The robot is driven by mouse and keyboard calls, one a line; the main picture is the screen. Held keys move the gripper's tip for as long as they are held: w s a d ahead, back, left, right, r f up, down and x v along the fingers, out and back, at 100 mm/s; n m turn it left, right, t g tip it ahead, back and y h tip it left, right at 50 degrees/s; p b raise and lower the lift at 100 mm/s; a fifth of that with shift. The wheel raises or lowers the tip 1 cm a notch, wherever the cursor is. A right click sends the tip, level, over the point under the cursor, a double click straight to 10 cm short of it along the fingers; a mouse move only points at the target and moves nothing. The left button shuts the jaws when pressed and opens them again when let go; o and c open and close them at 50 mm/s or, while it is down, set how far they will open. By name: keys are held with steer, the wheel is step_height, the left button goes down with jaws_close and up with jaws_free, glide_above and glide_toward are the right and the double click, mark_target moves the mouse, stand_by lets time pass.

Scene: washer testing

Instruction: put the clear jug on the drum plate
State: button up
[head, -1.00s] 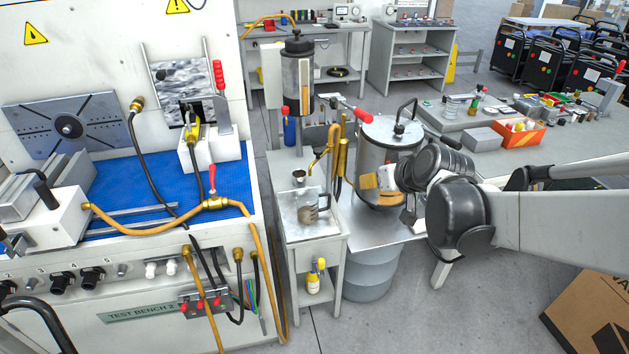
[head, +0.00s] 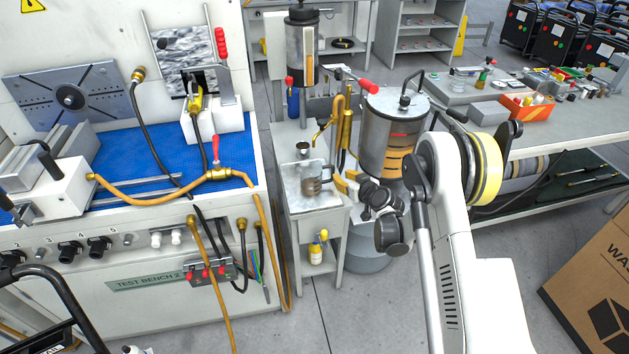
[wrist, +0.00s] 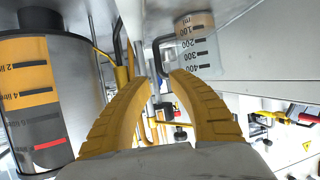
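The clear jug (head: 316,180), with brownish contents low in it, stands on the small metal stand (head: 299,200) beside the test bench. In the wrist view the jug (wrist: 197,42) shows measuring marks, and its dark handle stands just beyond my fingertips. My gripper (head: 344,183) is to the right of the jug in the head view. In the wrist view its yellow fingers (wrist: 159,78) are apart with nothing clearly held between them. The drum (head: 368,255) stands right of the stand; the plate on top of it is mostly hidden by my arm.
A large steel tank (head: 392,110) stands behind my gripper; it fills the left of the wrist view (wrist: 40,95).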

mark_target(332, 179)
steer(key=x, duration=0.3)
steer(key=shift+w+f+b, duration=0.1)
steer(key=shift+f+b, duration=0.1)
steer(key=shift+b, duration=0.2)
steer(key=b+x, duration=0.3)
steer(key=x, duration=0.2)
steer(key=shift+f, duration=0.25)
steer(key=shift+w, duration=0.1)
steer(key=shift+r, duration=0.1)
steer(key=shift+c, duration=0.2)
jaws_close()
